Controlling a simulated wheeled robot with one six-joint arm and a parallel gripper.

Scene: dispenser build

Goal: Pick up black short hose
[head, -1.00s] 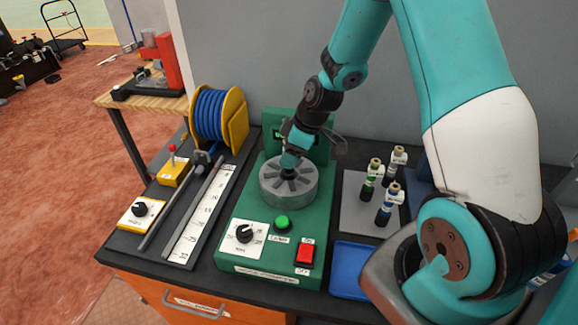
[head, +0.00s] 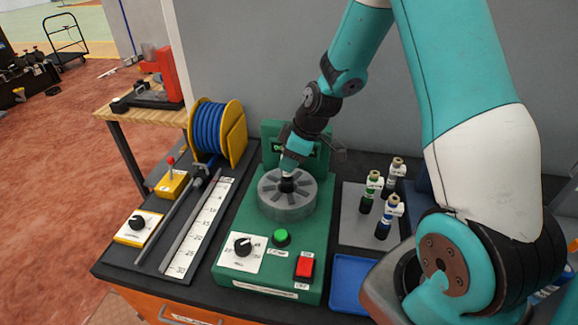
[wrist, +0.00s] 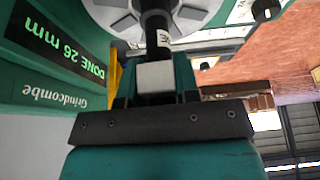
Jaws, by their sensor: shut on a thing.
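My gripper (head: 289,172) is just above the grey round slotted chuck (head: 272,207) on the green machine (head: 232,276). In the wrist view it is shut on the black short hose (wrist: 157,20), which carries a white label. The hose (head: 288,185) shows as a dark piece between my gripper and the chuck's centre. I cannot tell whether its lower end is clear of the chuck. The machine's display (wrist: 58,52) reads "DONE 26 mm" in the wrist view.
Several labelled hose fittings (head: 388,207) stand upright on a grey plate to the right of the machine. A blue tray (head: 352,278) lies in front of them. A blue hose reel (head: 218,132) and a ruler (head: 200,230) are on the left. A grey wall stands behind.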

